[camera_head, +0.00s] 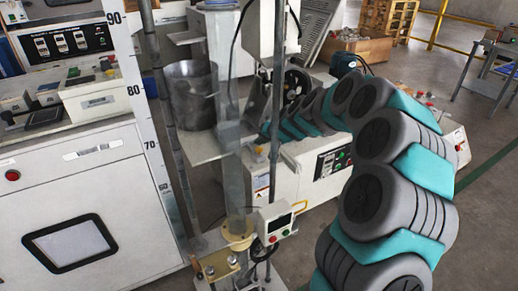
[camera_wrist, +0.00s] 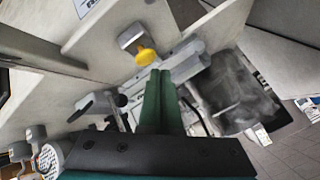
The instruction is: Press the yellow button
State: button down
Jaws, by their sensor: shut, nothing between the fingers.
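In the wrist view a round yellow button (camera_wrist: 146,57) sticks out from a small pale box (camera_wrist: 131,36) on a light grey machine panel. My gripper (camera_wrist: 160,73) shows there as dark green fingers pressed together, with nothing between them. The fingertips appear just below and slightly right of the button in the picture; a clear gap shows, and I cannot judge the depth. In the head view my grey and teal arm curves from the lower right toward the machine in the middle.
In the head view a clear vertical tube (camera_head: 229,130) and a metal pot (camera_head: 190,95) stand left of my arm. A small control box (camera_head: 276,222) with a screen is low in front. A white cabinet (camera_head: 85,215) fills the left. Open floor lies at right.

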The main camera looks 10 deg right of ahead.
aim_at(261, 151)
jog(key=shift+r, duration=0.1)
jog(key=shift+r+p, duration=1.05)
jog(key=shift+r, duration=1.45)
jog(key=shift+f, duration=0.1)
